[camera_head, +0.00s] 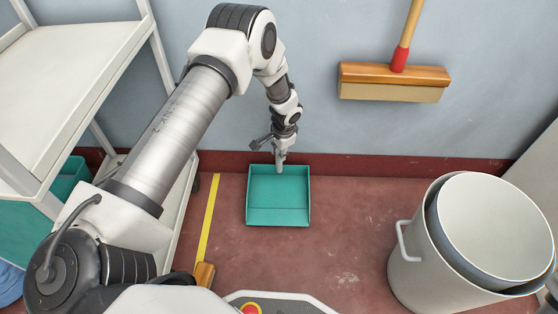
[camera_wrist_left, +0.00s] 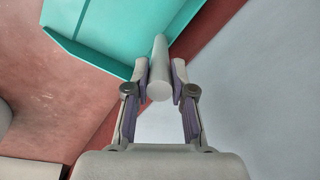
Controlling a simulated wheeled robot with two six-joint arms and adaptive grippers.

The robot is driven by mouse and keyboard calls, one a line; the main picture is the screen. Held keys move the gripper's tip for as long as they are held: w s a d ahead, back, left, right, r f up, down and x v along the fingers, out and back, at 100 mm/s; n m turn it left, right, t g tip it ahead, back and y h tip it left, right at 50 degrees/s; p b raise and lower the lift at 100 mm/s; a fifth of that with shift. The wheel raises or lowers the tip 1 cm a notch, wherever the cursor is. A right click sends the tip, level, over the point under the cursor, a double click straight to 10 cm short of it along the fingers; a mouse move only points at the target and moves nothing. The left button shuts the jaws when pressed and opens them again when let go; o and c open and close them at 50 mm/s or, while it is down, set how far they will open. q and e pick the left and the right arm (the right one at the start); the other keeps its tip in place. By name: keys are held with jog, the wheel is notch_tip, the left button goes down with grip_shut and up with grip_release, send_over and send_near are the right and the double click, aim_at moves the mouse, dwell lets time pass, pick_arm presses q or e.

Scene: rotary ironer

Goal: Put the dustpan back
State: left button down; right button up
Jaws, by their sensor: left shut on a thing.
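The teal dustpan (camera_head: 278,202) is near the foot of the blue-grey wall, over the red floor. In the head view I cannot tell whether it rests on the floor or hangs just above it. Its pale round handle (camera_wrist_left: 159,65) points at the left wrist camera, with the teal pan (camera_wrist_left: 115,30) beyond it. My left gripper (camera_head: 281,160) comes down from above. In the left wrist view its two fingers (camera_wrist_left: 160,85) are shut on the handle, one on each side. My right gripper is not in view.
A broom (camera_head: 393,82) with a wooden head is against the wall at the upper right. White bins (camera_head: 440,255) stand at the lower right. A white shelf cart (camera_head: 70,70) is at the left. A yellow line (camera_head: 208,220) runs along the floor. Floor between dustpan and bins is clear.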

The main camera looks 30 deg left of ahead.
pick_arm(q)
notch_tip(320, 180, down, 2)
jog(key=shift+f+b, duration=0.2)
jog(key=shift+b, duration=0.3)
jog(key=shift+r, duration=0.15)
jog(key=c, duration=1)
grip_release()
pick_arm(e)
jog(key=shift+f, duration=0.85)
